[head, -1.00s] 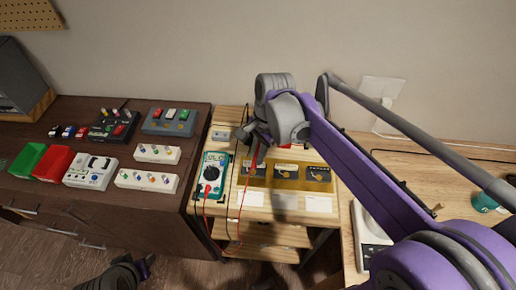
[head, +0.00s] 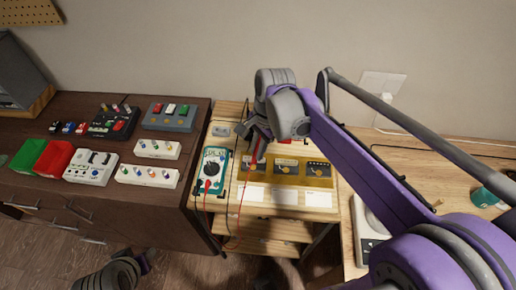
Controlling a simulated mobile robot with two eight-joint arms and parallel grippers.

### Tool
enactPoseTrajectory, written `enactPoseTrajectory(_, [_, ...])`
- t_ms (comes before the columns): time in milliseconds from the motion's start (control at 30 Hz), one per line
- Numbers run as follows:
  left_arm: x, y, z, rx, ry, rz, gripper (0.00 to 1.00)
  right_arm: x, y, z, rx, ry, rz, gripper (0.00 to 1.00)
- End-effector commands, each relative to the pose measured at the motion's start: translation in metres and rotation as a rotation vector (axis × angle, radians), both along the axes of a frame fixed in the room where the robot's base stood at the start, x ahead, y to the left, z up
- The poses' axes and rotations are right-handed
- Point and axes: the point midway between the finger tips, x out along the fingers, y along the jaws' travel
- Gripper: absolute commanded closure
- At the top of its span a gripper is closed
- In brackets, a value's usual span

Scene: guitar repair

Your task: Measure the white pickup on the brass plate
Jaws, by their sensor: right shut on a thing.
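My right gripper (head: 256,150) is shut on a red probe (head: 261,148), held over the left part of the brass plate (head: 298,182). Whether the probe tip touches anything is too small to tell. The plate carries dark pads, one in the middle (head: 286,167) and one at the right (head: 318,169); its left part is partly behind my gripper. I cannot make out the white pickup. The teal multimeter (head: 211,170) stands left of the plate, with red and black leads and a lit display. My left gripper (head: 147,262) is low at the bottom left, away from the plate; its jaws are unclear.
White cards (head: 284,196) lie along the plate's front edge. A small grey box (head: 220,131) is behind the multimeter. The dark cabinet (head: 190,125) at left bears pedals and red and green bins. A white scale (head: 369,230) is on the right bench.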

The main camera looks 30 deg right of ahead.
Motion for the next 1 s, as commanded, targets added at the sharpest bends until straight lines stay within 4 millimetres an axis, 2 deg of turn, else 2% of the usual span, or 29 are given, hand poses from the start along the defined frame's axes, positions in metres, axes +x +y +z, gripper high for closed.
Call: enactPoseTrajectory(1000, [-0.002, 0.000, -0.008, 0.000, 0.004, 0.000, 0.50, 0.000, 0.000, -0.010, 0.000, 0.000, 0.000, 1.00])
